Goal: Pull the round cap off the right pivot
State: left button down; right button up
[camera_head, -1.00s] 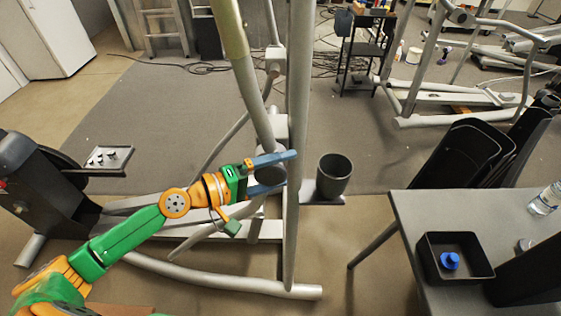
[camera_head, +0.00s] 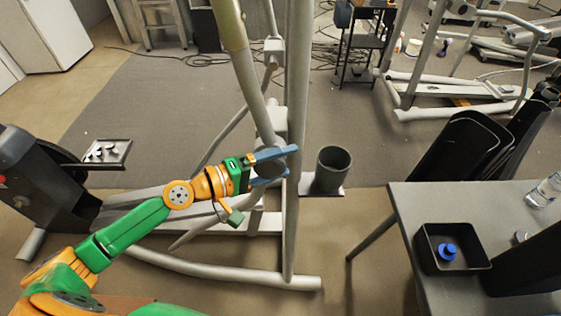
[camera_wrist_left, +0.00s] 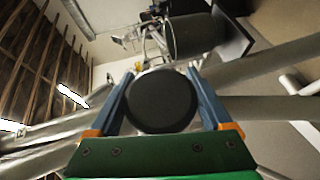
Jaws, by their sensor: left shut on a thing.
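The round cap (camera_wrist_left: 161,101) is a dark grey disc in the left wrist view, between the two blue fingers of my left gripper (camera_wrist_left: 160,95). In the head view the cap (camera_head: 266,160) sits at the pivot on the grey elliptical frame (camera_head: 291,220). My left gripper (camera_head: 276,166) is shut on the cap, one finger on each side of it. Whether the cap is still seated on the pivot cannot be told. My right gripper is not in view.
A dark cup (camera_head: 332,168) stands on a small plate right of the frame post. A grey table (camera_head: 405,205) at the right holds a black tray (camera_head: 425,262) with a blue item (camera_head: 447,251) and a bottle (camera_head: 546,190). A tray of small parts (camera_head: 107,152) is at the left.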

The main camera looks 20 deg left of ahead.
pick_arm(q)
jog(key=shift+s+d, duration=0.15)
jog(key=shift+s, duration=0.1)
jog(key=shift+s+d+r+p, duration=0.1)
jog(key=shift+s+d+p, duration=0.05)
jog(key=shift+s+p, duration=0.35)
jog(key=shift+s+d+p, duration=0.15)
jog(key=shift+s+p, duration=0.2)
jog(key=shift+s, duration=0.25)
jog(key=s, duration=0.1)
jog(key=s+d+p, duration=0.1)
jog(key=s, duration=0.3)
jog(key=shift+s+d+p, duration=0.1)
jog(key=shift+d+p, duration=0.15)
jog(key=shift+p, duration=0.05)
